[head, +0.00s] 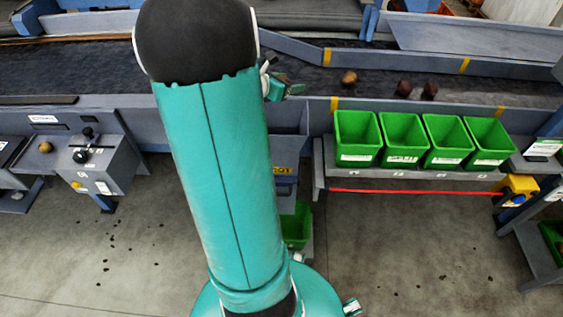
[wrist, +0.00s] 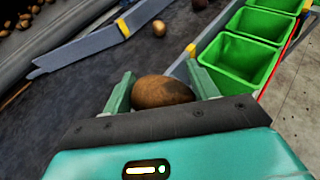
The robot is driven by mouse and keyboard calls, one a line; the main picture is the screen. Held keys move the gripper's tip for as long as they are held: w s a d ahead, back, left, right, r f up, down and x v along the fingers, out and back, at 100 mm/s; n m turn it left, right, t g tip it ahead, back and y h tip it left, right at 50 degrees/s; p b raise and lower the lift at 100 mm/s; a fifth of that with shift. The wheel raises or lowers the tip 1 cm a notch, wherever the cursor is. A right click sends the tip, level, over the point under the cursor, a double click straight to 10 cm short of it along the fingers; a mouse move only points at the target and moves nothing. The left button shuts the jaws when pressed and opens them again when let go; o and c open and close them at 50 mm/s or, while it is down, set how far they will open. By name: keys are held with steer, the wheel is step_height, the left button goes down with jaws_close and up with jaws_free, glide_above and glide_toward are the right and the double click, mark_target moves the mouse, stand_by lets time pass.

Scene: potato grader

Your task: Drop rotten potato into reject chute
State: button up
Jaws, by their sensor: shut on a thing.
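My gripper (wrist: 160,84) is shut on a brown potato (wrist: 162,92) with darker patches, held between its two green fingers. In the head view my gripper (head: 284,88) shows just right of my arm, over the dark conveyor belt (head: 310,80); the potato there is small and mostly hidden. A grey housing with a yellow label (head: 281,170) stands at the belt's front edge, partly hidden behind my arm. I cannot read the label clearly or tell whether this is the reject chute.
A grey control box (head: 97,165) stands left. A red cord (head: 415,192) runs below the bins.

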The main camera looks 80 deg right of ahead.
step_height(320, 180, down, 2)
steer(key=shift+w+d+f, duration=0.15)
steer(key=shift+f, duration=0.75)
steer(key=o, duration=1.1)
steer(key=v, duration=1.3)
steer(key=shift+a, duration=0.45)
